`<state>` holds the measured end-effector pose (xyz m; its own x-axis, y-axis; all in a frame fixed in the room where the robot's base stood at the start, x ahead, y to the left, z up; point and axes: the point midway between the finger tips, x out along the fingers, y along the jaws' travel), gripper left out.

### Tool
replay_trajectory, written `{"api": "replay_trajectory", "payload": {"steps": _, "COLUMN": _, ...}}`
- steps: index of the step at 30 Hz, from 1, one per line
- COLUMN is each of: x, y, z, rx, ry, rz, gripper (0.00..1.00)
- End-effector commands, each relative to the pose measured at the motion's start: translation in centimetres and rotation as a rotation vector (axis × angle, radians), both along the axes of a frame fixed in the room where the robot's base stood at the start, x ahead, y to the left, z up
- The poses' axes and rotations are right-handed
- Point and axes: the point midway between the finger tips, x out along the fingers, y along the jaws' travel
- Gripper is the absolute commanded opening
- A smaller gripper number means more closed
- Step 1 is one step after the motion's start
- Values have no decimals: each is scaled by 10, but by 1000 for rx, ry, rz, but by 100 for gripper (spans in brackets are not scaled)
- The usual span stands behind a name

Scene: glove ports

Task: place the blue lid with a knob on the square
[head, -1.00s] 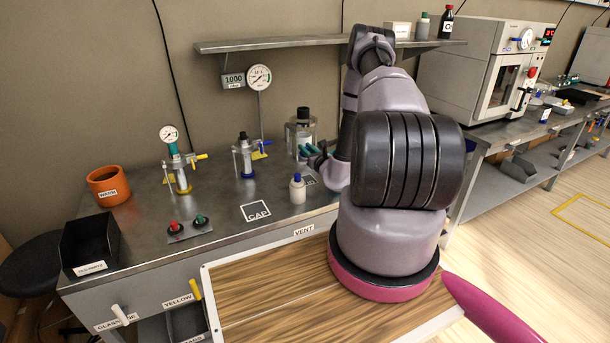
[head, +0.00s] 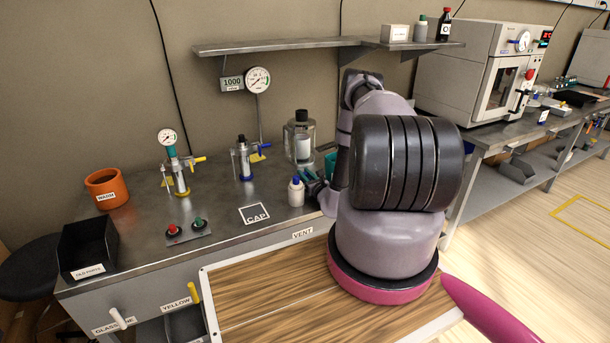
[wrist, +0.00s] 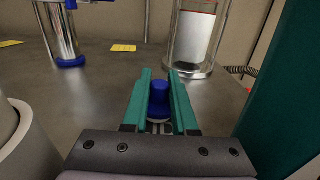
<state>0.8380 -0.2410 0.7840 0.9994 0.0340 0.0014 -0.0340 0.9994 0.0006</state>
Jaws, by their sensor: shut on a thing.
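My gripper (wrist: 160,76) is shut on the blue lid with a knob (wrist: 159,95), which sits between the teal fingers in the wrist view.
A glass jar (head: 299,140) stands behind my gripper. A blue-ringed cylinder (head: 244,160) and a gauge column (head: 179,175) stand further left. Red and green buttons (head: 188,231) are left of the square. The bench around the square is clear.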

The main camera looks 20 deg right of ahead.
Motion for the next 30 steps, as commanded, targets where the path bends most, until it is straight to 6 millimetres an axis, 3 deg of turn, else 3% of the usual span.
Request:
{"api": "replay_trajectory", "payload": {"steps": 2, "x": 0, "y": 0, "z": -3, "rx": 1, "ry": 1, "rz": 0, "gripper": 0}}
{"api": "replay_trajectory", "payload": {"steps": 3, "x": 0, "y": 0, "z": -3, "rx": 0, "ry": 1, "rz": 0, "gripper": 33}}
{"api": "replay_trajectory", "payload": {"steps": 5, "x": 0, "y": 0, "z": -3, "rx": 0, "ry": 1, "rz": 0, "gripper": 56}}
{"api": "replay_trajectory", "payload": {"steps": 17, "x": -2, "y": 0, "z": 1, "rx": 0, "ry": 1, "rz": 0, "gripper": 56}}
{"api": "replay_trajectory", "payload": {"steps": 20, "x": -15, "y": -1, "z": 0, "rx": 2, "ry": 3, "rz": -1, "gripper": 56}}
{"api": "replay_trajectory", "payload": {"steps": 30, "x": -87, "y": -4, "z": -1, "rx": 3, "ry": 4, "rz": -4, "gripper": 56}}
